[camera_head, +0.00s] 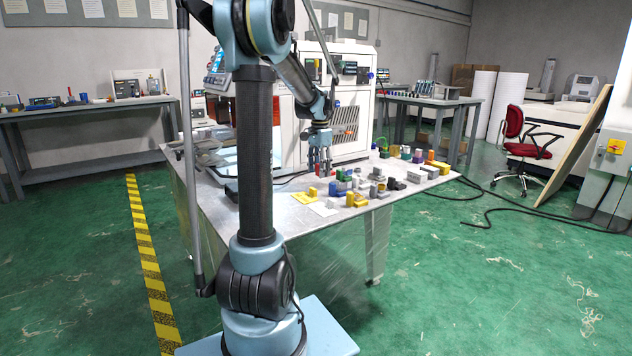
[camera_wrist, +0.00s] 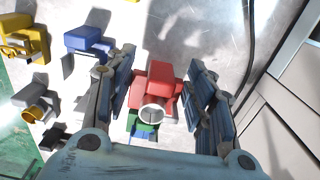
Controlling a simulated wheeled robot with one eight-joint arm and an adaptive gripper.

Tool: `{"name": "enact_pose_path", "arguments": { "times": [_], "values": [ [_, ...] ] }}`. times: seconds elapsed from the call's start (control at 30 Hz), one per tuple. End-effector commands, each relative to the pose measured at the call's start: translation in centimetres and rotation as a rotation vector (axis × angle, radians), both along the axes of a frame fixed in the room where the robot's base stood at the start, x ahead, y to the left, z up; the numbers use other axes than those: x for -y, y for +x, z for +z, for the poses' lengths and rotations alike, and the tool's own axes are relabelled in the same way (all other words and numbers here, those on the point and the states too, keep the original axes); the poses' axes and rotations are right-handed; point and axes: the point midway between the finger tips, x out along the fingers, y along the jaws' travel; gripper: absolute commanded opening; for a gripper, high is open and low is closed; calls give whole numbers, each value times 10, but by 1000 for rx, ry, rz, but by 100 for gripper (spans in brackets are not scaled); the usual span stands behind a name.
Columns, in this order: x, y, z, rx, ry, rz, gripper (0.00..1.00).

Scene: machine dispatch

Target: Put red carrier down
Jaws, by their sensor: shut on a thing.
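The red carrier (camera_wrist: 160,76) is between the two fingers of my gripper (camera_wrist: 160,68) in the wrist view. The fingers are shut on it from both sides. A pale round ring and a green part (camera_wrist: 145,130) show just below the red block in that view. In the head view my gripper (camera_head: 320,168) points down over the metal table (camera_head: 225,200), near its machine side. Whether the carrier touches the table cannot be told, as the fingers hide much of it.
A blue block (camera_wrist: 88,41) and a yellow part (camera_wrist: 25,38) lie left of my gripper in the wrist view, with grey parts below them. Many small coloured parts crowd the table's right half. A white machine (camera_head: 350,110) stands behind. A dark cable (camera_wrist: 250,50) runs at the right.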

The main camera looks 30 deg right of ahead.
Motion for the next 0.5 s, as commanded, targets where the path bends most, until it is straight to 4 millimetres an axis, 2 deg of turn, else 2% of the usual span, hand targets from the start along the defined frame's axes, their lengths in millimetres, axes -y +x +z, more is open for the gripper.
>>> {"name": "enact_pose_path", "arguments": {
  "times": [0.13,0.33,0.5],
  "values": [
    [0,0,-10,0,0,0,22],
    [0,0,-36,0,0,1,22],
    [-1,0,-42,0,0,1,22]
  ]
}}
